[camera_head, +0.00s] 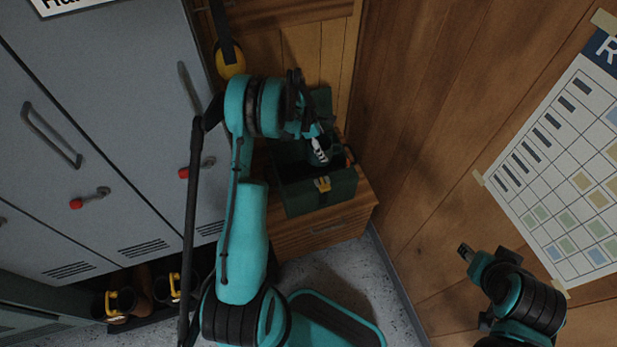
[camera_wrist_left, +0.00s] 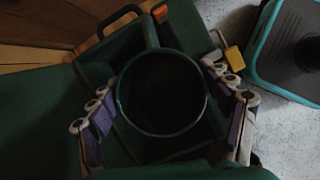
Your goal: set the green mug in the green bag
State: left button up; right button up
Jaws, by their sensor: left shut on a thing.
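The green bag (camera_head: 320,192) stands open on a wooden cabinet, with a yellow clasp on its front. My left gripper (camera_head: 318,150) reaches down over the bag's opening. In the left wrist view the green mug (camera_wrist_left: 162,95) is seen from above, its round rim between the two fingers and its handle toward the top. The left gripper is shut on the mug. The bag (camera_wrist_left: 40,105) surrounds it below; I cannot tell how deep the mug is. In the head view the mug is mostly hidden. My right gripper (camera_head: 466,252) is at the lower right, away from the bag.
Grey lockers (camera_head: 95,120) with red-tipped handles stand at the left. A wooden wall with a paper chart (camera_head: 560,165) is at the right. A yellow round thing (camera_head: 231,62) hangs behind my left arm. The cabinet (camera_head: 320,232) has little bare top beside the bag.

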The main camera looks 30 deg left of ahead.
pick_arm(q)
jog(key=a+f+n, duration=0.1)
jog(key=w+a+f+n+t+y, duration=0.1)
jog(key=a+f+n, duration=0.1)
jog(key=a+f+n+b, duration=0.1)
jog(key=n, duration=0.1)
jog(key=shift+w+a+f+t, duration=0.2)
jog(key=shift+w+f+t, duration=0.1)
jog(key=shift+f, duration=0.1)
jog(key=f+n+b, duration=0.1)
jog(key=f, duration=0.3)
jog(key=a+f+n+b, duration=0.1)
jog(key=f+b, duration=0.1)
jog(key=f, duration=0.2)
jog(key=a+f+y+b, duration=0.1)
jog(key=f+b, duration=0.1)
jog(key=f, duration=0.2)
jog(key=shift+w+f+n, duration=0.35)
jog(key=shift+n, duration=0.05)
notch_tip(320, 180, down, 4)
jog(key=shift+r+b, duration=0.2)
jog(key=shift+b, duration=0.5)
jog(key=shift+r+t, duration=0.15)
jog(key=shift+t, duration=0.15)
jog(key=shift+c, duration=0.6)
jog(key=o, duration=1.5)
jog(key=shift+o, duration=0.2)
